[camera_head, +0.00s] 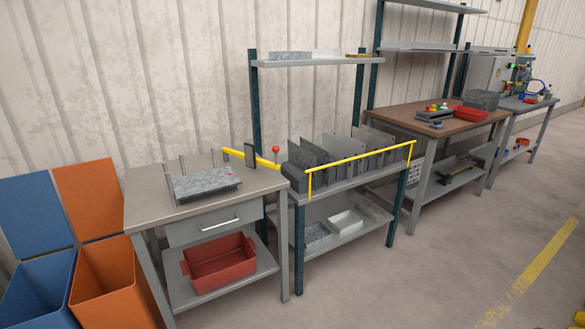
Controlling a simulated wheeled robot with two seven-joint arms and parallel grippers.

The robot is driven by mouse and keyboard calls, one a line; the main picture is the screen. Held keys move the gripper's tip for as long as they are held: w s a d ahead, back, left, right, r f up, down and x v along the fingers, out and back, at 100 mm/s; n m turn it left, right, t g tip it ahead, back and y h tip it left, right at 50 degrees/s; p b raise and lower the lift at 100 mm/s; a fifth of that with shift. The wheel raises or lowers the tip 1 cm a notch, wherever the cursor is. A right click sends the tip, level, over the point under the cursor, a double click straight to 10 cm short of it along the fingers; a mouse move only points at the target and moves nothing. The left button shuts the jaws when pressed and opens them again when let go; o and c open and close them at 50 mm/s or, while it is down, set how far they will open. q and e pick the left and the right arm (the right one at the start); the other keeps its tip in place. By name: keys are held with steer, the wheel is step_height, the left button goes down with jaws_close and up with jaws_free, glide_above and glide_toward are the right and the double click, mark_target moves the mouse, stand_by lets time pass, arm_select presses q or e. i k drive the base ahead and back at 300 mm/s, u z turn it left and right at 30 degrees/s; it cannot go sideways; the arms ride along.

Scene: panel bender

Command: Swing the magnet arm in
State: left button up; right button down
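A yellow arm (234,153), which looks like the magnet arm, lies roughly level at the back right of the grey workbench (145,205). A dark upright plate (249,155) stands on or beside it. A red ball knob (275,150) on a thin stem stands near its right end, by the rack of plates. I cannot tell where its pivot is. A stack of grey sheets (205,184) lies on the bench between thin upright posts. Neither of my grippers is in view.
A rack of upright grey plates (335,152) with a yellow rail (360,157) stands right of the bench. Blue (45,290) and orange bins (115,285) stand at its left. A red tub (220,262) sits below. The floor in front is clear.

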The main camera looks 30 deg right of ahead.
mark_target(250, 155)
steer(key=z, duration=0.2)
steer(key=i, duration=1.25)
steer(key=u, duration=0.25)
